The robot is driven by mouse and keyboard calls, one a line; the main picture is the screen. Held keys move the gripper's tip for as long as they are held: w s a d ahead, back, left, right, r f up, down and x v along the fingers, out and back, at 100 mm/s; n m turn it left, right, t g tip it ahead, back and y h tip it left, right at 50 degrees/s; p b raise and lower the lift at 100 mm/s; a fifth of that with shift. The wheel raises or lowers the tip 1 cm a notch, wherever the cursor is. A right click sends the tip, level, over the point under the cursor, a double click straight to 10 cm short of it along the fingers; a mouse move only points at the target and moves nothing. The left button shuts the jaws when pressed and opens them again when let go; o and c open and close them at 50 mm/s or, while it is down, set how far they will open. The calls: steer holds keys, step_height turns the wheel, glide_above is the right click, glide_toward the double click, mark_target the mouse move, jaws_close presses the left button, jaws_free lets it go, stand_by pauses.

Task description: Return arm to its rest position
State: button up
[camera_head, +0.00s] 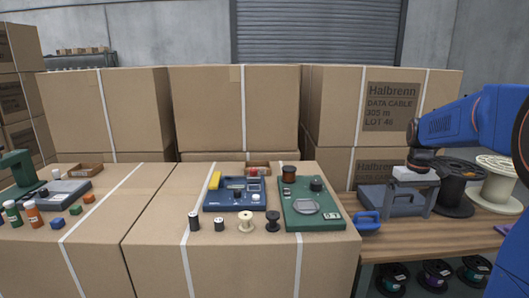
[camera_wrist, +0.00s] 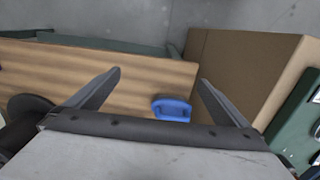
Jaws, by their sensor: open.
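My gripper (camera_head: 408,212) hangs from my blue arm over the wooden bench at the right in the head view. In the wrist view its two dark fingers (camera_wrist: 160,78) are spread wide, with nothing held between them. A blue handled object (camera_head: 367,222) lies on the bench to the left of the gripper. In the wrist view the blue object (camera_wrist: 171,109) shows beyond the gripper body, in the gap between the fingers.
A large black spool (camera_head: 457,186) and a cream spool (camera_head: 497,182) stand on the bench close right of the gripper. A blue device (camera_head: 235,208) and several small spools sit on the middle carton. Stacked cartons (camera_head: 235,105) stand behind. More spools lie below the bench.

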steer(key=s+a+r+t, duration=0.1)
steer(key=s+a, duration=0.4)
steer(key=s, duration=0.3)
steer(key=s+a+r+t, duration=0.1)
steer(key=s+a+r, duration=0.1)
steer(key=s+a, duration=0.45)
steer(key=s+a+f+t, duration=0.1)
steer(key=s+a+f, duration=0.1)
steer(key=s, duration=0.6)
steer(key=s+a+f+t, duration=0.1)
steer(key=s+f, duration=0.3)
steer(key=s, duration=0.4)
steer(key=shift+a+t, duration=0.4)
steer(key=shift+a, duration=0.15)
steer(key=shift+c, duration=0.3)
